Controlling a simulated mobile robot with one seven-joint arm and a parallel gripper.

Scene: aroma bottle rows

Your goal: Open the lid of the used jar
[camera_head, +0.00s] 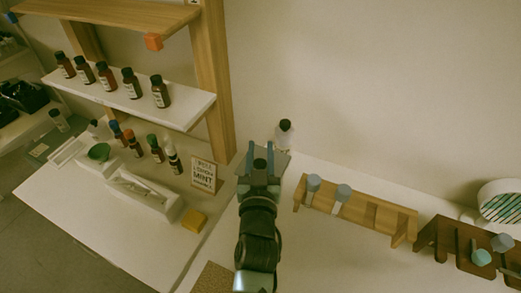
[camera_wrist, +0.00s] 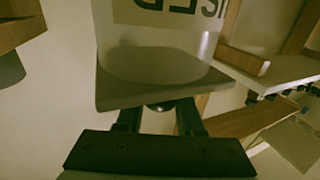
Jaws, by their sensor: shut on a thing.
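The used jar (camera_wrist: 140,55) is a clear vessel with a pale label, whose dark letters appear upside down in the wrist view. Its flat grey lid (camera_wrist: 120,97) lies against the jar's end, with a small round knob (camera_wrist: 160,106) on its outer side. My gripper (camera_wrist: 158,115) is shut on this knob. I cannot tell whether the lid is slightly apart from the jar. In the head view, my gripper (camera_head: 260,162) is near the back wall, and it and my arm largely hide the jar and lid.
A dark-capped bottle (camera_head: 285,132) stands just behind my gripper. A wooden rack (camera_head: 385,217) with grey-blue-capped bottles is to the right, and a darker rack (camera_head: 455,250) is beyond it. A MINT sign (camera_head: 203,175), a yellow block (camera_head: 194,221) and a shelf of brown bottles (camera_head: 190,105) are left.

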